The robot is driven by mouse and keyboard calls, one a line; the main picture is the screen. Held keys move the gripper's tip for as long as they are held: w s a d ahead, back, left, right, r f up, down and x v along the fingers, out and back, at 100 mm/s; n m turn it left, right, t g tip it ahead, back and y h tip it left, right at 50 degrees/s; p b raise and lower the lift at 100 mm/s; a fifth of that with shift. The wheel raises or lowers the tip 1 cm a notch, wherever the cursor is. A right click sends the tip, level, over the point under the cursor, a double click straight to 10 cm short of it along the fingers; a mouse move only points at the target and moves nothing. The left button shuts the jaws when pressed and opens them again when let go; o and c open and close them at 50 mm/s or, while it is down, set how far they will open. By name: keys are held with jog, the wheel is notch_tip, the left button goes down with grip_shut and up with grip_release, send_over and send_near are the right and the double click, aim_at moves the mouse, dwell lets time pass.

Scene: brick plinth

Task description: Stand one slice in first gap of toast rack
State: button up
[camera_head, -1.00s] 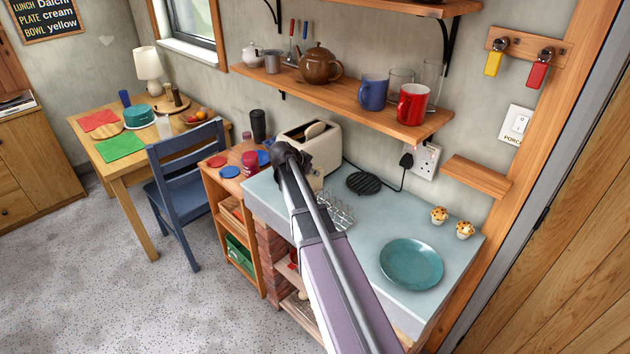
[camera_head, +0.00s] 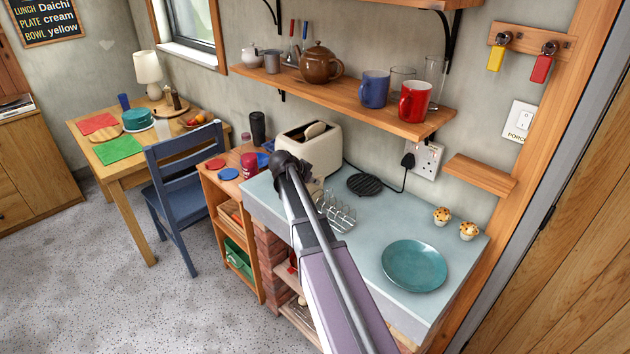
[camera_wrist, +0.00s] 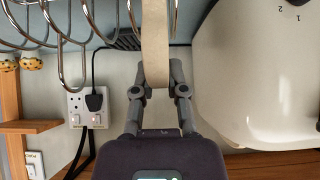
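The toast rack (camera_head: 338,212) is a wire rack on the pale worktop, partly hidden by my arm in the head view. Its wire loops (camera_wrist: 84,45) fill the upper left of the wrist view. My gripper (camera_wrist: 158,75) is shut on a slice of bread (camera_wrist: 155,40), seen edge-on as a beige strip between the fingers. The slice is beside the rack's wires; whether it is inside a gap I cannot tell. My arm hides the fingers in the head view. The cream toaster (camera_head: 328,147) stands behind, with a brown slice (camera_head: 316,130) showing at its top; it also shows in the wrist view (camera_wrist: 250,75).
A teal plate (camera_head: 414,265) lies on the worktop's right, with two muffins (camera_head: 441,216) behind it. A black round trivet (camera_head: 364,184) and a wall socket (camera_head: 424,159) with a cable are behind the rack. A shelf (camera_head: 390,118) with mugs overhangs the back.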

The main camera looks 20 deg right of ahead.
jog(key=o, duration=0.4)
jog(key=shift+r, duration=0.25)
jog(key=p+v, duration=0.9)
jog(key=v, duration=0.3)
jog(key=shift+s+a+f, duration=0.1)
jog(key=shift+f, duration=0.05)
dwell(0.7)
